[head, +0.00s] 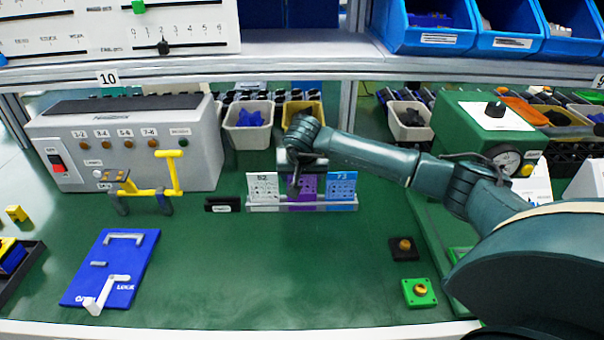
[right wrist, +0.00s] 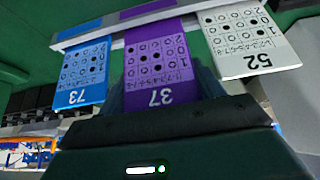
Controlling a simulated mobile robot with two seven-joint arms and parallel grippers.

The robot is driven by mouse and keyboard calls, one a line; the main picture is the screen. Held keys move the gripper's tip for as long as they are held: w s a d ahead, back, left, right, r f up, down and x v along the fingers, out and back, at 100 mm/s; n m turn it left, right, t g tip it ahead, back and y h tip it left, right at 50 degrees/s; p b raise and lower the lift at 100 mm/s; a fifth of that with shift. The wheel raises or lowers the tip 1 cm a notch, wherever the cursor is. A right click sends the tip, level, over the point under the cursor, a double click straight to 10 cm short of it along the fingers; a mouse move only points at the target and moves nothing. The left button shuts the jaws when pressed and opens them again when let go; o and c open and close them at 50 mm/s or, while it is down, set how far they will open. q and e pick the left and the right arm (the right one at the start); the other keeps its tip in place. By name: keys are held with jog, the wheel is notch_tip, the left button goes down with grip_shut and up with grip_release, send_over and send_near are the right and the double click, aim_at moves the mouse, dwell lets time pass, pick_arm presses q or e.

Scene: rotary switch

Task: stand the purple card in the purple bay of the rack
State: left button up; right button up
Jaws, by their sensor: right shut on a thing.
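The purple card (head: 301,192), marked 37, is upright at the middle of the rack (head: 262,207), between a white card (head: 263,188) and a blue card (head: 341,187). My right gripper (head: 294,186) comes down from above and is shut on its upper part, hiding some of its face. In the right wrist view the purple card (right wrist: 158,65) lines up with the rack's purple strip (right wrist: 146,9), its lower end at the rack's lip. Whether it rests fully on the bay floor I cannot tell. My left gripper is not in view.
A grey switch box (head: 130,140) with a yellow handle (head: 168,175) stands at the left. A blue latch board (head: 112,268) lies in front. A small black block (head: 222,204) is left of the rack. The green table before the rack is clear. A shelf (head: 300,62) runs overhead.

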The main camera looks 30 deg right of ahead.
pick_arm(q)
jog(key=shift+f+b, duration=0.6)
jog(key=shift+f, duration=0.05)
pick_arm(e)
jog(key=shift+f, duration=0.9)
jog(key=o, duration=1)
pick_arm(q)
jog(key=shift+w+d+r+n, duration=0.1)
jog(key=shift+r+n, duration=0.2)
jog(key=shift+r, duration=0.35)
pick_arm(e)
jog(key=v, duration=1.3)
jog(key=shift+s+r, duration=0.1)
jog(key=shift+r, duration=0.05)
pick_arm(q)
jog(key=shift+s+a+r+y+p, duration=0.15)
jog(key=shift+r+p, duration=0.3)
jog(key=shift+p, duration=0.65)
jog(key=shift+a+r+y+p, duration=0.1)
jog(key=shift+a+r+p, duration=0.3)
jog(key=shift+p, duration=0.65)
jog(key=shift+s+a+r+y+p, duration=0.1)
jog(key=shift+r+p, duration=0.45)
jog(key=shift+p, duration=0.55)
pick_arm(e)
jog(key=shift+r, duration=4.45)
